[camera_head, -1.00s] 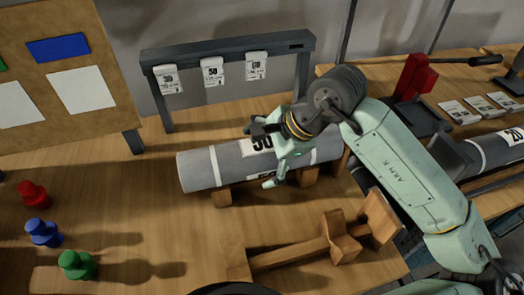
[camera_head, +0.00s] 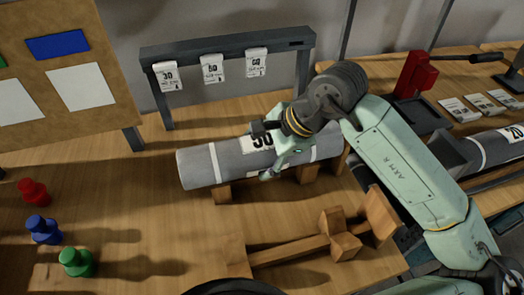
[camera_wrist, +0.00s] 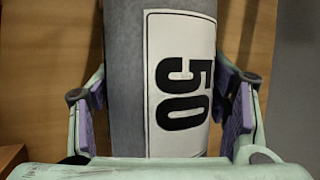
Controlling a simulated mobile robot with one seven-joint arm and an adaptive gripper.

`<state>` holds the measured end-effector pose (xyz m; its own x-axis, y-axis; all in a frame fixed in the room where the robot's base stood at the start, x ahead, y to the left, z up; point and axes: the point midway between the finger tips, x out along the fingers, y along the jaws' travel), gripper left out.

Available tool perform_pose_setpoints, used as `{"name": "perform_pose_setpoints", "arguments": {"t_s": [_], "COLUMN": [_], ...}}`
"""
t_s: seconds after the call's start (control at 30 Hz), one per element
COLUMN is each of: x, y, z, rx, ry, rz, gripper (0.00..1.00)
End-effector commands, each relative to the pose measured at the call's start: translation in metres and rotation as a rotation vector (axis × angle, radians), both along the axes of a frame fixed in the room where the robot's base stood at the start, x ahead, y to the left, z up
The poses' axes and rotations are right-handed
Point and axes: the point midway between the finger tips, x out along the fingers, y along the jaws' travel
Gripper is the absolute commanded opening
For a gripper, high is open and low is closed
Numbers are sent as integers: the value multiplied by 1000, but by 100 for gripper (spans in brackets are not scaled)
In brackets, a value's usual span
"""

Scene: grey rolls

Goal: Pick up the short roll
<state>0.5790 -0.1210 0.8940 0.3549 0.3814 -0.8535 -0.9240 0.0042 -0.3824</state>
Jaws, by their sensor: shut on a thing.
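A grey roll (camera_head: 200,168) with white bands and a "50" label lies across wooden supports on the table, slightly tilted in the picture. My gripper (camera_head: 268,152) comes down over its middle, with one finger on each long side. In the wrist view the roll (camera_wrist: 125,100) and its label fill the space between the fingers, and my gripper (camera_wrist: 168,105) is shut on it. The roll still appears to rest on the supports. Part of the label and the roll's right portion are hidden by my gripper.
A dark rack (camera_head: 230,45) with hanging number cards stands behind the roll. A wooden stand (camera_head: 335,235) is in front. Red, blue and green pegs (camera_head: 76,262) stand at left. Another grey roll (camera_head: 500,150) lies at right, partly hidden by my arm.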

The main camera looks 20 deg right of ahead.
Motion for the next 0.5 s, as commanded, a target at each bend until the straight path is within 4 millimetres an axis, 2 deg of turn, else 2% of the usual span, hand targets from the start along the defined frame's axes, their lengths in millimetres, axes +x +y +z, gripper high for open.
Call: {"name": "perform_pose_setpoints", "arguments": {"t_s": [0.13,0.37,0.5], "x": [0,0,1], "y": [0,0,0], "z": [0,2,15], "rx": [0,-1,-3], "ry": [-1,-1,-2], "rz": [0,0,0], "gripper": [27,27,27]}}
